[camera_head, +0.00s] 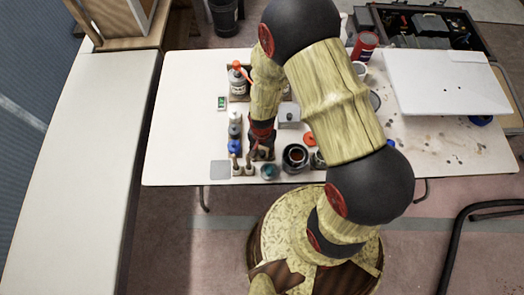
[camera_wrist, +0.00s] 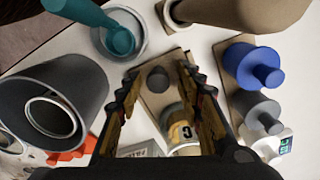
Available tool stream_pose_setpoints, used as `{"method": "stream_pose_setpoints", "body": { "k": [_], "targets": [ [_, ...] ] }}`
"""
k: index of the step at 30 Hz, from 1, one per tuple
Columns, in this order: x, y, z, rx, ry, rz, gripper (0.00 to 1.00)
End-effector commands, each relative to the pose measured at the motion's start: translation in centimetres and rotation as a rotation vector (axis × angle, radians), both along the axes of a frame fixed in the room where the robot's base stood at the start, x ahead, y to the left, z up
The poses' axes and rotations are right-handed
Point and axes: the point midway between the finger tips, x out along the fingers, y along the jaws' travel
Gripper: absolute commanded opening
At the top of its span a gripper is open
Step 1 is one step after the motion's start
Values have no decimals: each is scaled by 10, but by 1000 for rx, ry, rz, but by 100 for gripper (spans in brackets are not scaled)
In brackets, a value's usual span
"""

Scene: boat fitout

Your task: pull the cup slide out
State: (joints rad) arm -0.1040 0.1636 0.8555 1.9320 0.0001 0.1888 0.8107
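In the wrist view my gripper (camera_wrist: 160,95) points down at the table with its two fingers spread apart. Between and beyond the fingers lies a narrow brown board (camera_wrist: 158,100) with a round dark knob (camera_wrist: 158,79) at its far part. A pale can or cup with a yellow band and a dark letter (camera_wrist: 180,122) stands by the board, partly hidden by the right finger. This board is probably the cup slide, but I cannot tell for sure. I see no contact between fingers and knob. In the head view my gripper (camera_head: 261,150) is small over the table's front part, and my arm hides much around it.
A large dark cup (camera_wrist: 52,105) stands close left; a teal scoop in a cup (camera_wrist: 120,38) is beyond. Blue (camera_wrist: 252,66) and grey bottles (camera_wrist: 258,112) stand right. An orange-topped bottle (camera_head: 238,80) is behind. A white panel (camera_head: 450,80) covers the table's right.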

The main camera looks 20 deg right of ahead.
Motion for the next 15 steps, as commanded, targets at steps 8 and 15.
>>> {"method": "stream_pose_setpoints", "body": {
  "k": [8, 15],
  "targets": [
    [0, 0, 1, 0, 1, 0, 38],
    [1, 0, 29, 1, -3, 0, 38]
  ]
}}
